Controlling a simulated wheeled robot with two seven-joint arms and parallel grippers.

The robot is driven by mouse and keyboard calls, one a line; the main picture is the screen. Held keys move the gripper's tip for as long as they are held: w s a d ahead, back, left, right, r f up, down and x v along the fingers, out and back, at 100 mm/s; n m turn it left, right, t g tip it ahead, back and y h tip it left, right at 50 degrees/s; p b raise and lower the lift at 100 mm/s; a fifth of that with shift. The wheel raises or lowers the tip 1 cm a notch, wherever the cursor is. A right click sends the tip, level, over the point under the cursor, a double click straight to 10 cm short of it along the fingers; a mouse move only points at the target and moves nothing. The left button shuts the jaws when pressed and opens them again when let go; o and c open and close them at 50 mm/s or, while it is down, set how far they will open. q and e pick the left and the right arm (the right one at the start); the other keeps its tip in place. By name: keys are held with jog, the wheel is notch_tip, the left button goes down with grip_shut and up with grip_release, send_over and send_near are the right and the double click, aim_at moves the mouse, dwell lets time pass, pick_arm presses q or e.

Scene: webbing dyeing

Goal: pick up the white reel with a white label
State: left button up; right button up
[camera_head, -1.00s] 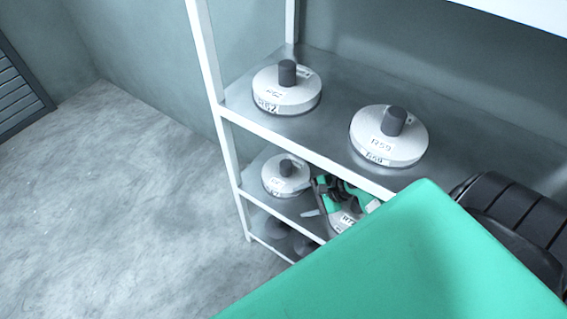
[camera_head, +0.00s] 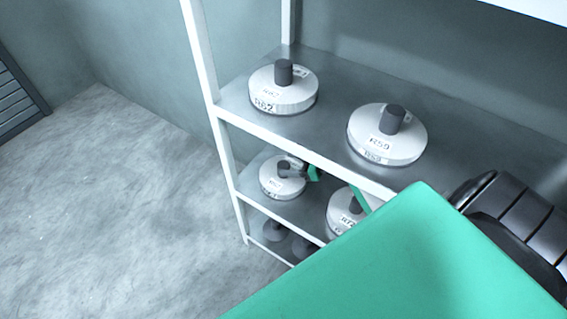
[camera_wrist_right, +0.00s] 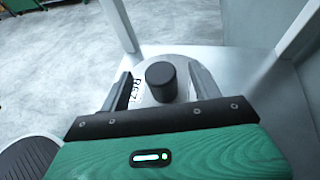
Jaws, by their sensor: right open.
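A white reel (camera_head: 276,186) with a white label and a dark central knob lies on the middle shelf, at its left end. It also shows in the right wrist view (camera_wrist_right: 146,97), its label only partly readable. My right gripper (camera_head: 299,168) is at this reel's knob. In the right wrist view my right gripper (camera_wrist_right: 163,80) is open, with one finger on each side of the dark knob (camera_wrist_right: 161,82); I cannot tell whether they touch it. Part of the reel is hidden by the gripper. My left gripper is not in view.
On the top shelf (camera_head: 330,118) stand two white labelled reels, "R62" (camera_head: 270,97) and "R59" (camera_head: 372,150). Another reel (camera_head: 340,212) is right of the gripper on the middle shelf. A white shelf post (camera_head: 207,75) stands at the left. Dark shapes (camera_head: 277,232) lie lower down.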

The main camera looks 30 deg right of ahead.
aim_at(285, 165)
jog(key=x, duration=0.5)
jog(key=shift+s+f+b, duration=0.15)
jog(key=shift+f+b, duration=0.2)
jog(key=shift+w+a+f, duration=0.1)
jog(key=shift+w+f, duration=0.05)
jog(key=shift+w, duration=0.05)
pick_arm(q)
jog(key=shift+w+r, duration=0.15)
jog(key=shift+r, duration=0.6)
pick_arm(e)
grip_shut()
